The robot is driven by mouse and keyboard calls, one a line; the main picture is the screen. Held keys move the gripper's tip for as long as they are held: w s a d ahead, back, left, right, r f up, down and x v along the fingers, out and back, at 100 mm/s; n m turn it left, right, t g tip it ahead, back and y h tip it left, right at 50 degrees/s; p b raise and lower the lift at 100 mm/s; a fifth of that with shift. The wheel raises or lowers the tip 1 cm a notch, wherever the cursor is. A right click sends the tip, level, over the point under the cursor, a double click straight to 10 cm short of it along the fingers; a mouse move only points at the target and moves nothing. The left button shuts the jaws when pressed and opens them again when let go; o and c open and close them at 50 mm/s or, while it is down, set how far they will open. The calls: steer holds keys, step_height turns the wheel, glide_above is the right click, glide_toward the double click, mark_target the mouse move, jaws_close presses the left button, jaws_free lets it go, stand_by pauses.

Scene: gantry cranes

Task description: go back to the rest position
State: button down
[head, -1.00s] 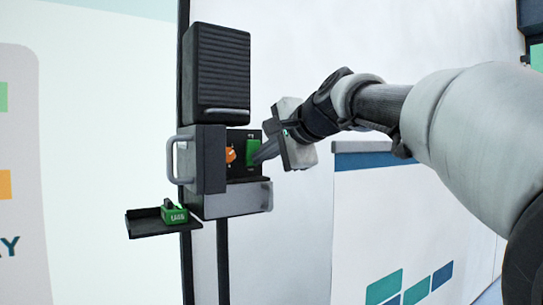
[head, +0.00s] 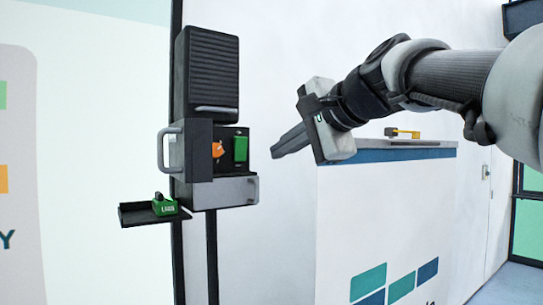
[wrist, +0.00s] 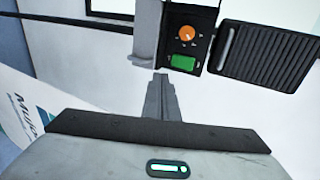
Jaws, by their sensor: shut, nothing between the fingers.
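My gripper (head: 276,150) is shut and empty in the head view. It is held in the air to the right of a control box on a post, with a clear gap between them. In the wrist view my gripper's fingers (wrist: 161,78) are together, pointing toward the box. The box has an orange knob (head: 217,149) and a green block (head: 240,149) on a black panel (head: 229,166). The wrist view shows the orange knob (wrist: 186,33) and the green block (wrist: 183,63) too.
A black ribbed unit (head: 208,75) sits above the panel. A small tray (head: 139,215) at lower left carries a green labelled item (head: 164,206). A white counter (head: 400,210) with a blue edge stands below my arm, a yellow-and-black object (head: 402,132) on top.

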steer(key=shift+s+d, duration=0.2)
steer(key=shift+s, duration=0.15)
steer(key=s+d+f+n+g+h+p, duration=0.1)
steer(key=s+d+f+n+g+h, duration=0.1)
steer(key=s+f, duration=0.5)
steer(key=s+d+f+n+g+h+p, duration=0.1)
steer(key=s+d+f+n, duration=0.4)
steer(key=f, duration=1)
steer(key=s+d+f+n+g+h+p, duration=0.2)
steer(key=s+d+f+n+h, duration=0.2)
steer(key=s+f, duration=0.7)
steer(key=shift+d+g+h, duration=0.35)
steer(key=shift+g+h, duration=0.05)
